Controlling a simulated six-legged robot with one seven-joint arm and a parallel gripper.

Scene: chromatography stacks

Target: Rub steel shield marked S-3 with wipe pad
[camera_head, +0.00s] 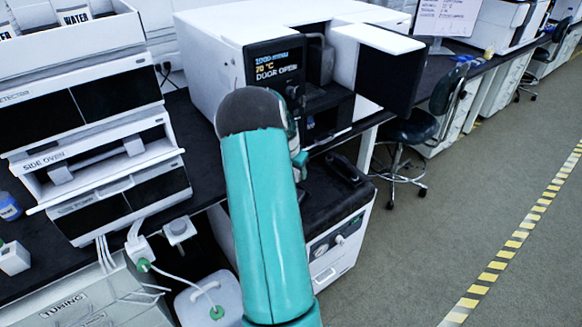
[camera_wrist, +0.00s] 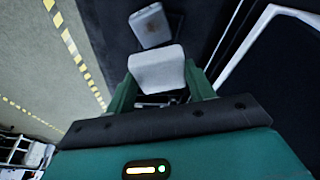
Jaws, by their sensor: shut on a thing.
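My gripper (camera_wrist: 160,84) shows in the wrist view with its green fingers closed on a pale grey-white block, which looks like the wipe pad (camera_wrist: 157,66). Beyond the pad, and apart from it in the picture, is a grey metal-looking plate (camera_wrist: 150,27) with a small brownish spot. It may be the steel shield, but I can read no S-3 mark on it.
The white instrument (camera_head: 225,55) displays 70 °C and DOOR OPEN, and its door (camera_head: 378,65) stands out to the right. A black-topped white cabinet (camera_head: 335,250) is below. Stacked modules (camera_head: 85,100) stand left. An office chair (camera_head: 415,130) is right, beside clear floor.

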